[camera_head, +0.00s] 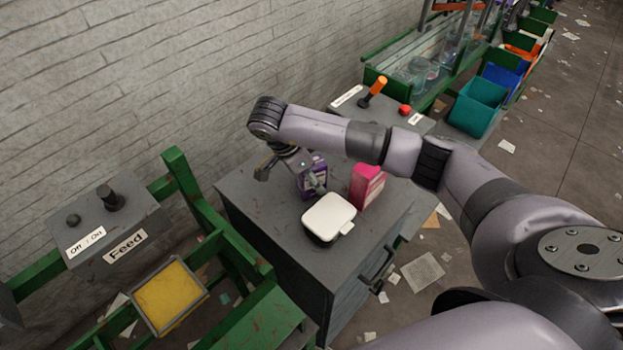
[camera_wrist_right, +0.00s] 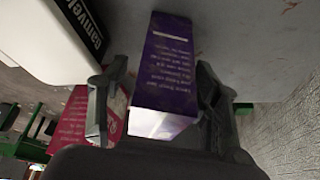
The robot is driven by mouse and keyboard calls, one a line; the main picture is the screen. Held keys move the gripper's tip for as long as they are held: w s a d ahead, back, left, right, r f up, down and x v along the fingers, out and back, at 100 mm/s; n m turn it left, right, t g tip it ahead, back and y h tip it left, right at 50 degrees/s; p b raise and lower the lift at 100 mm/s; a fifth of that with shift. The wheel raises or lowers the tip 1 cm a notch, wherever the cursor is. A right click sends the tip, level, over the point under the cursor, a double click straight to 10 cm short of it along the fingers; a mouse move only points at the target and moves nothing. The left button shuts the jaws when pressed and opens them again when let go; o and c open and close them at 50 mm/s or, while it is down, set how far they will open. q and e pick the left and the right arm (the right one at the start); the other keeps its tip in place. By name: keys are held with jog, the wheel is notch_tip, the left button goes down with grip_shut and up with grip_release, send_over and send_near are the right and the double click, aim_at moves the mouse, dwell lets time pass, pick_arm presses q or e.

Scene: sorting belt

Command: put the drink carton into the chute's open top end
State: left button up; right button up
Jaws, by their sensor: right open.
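A purple carton (camera_head: 311,173) stands on the grey cabinet top, partly hidden by my right gripper (camera_head: 293,176). In the right wrist view the purple carton (camera_wrist_right: 168,70) lies between the two fingers of the open gripper (camera_wrist_right: 157,100), with a pale end nearest the palm. I cannot tell whether either finger touches it. A pink carton (camera_head: 367,186) stands to its right, and also shows beside the left finger in the wrist view (camera_wrist_right: 72,122). Which one is the drink carton is unclear. A yellow framed square (camera_head: 168,295), possibly the chute, is at lower left. My left gripper is not in view.
A white lidded box (camera_head: 329,217) sits on the cabinet (camera_head: 262,207) in front of the cartons. A Feed control box (camera_head: 112,232) and green rails (camera_head: 185,186) are to the left. A brick wall is behind. Coloured bins (camera_head: 478,103) stand at upper right.

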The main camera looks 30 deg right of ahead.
jog(key=shift+c, duration=0.4)
jog(key=c, duration=0.8)
jog(key=shift+c, duration=0.2)
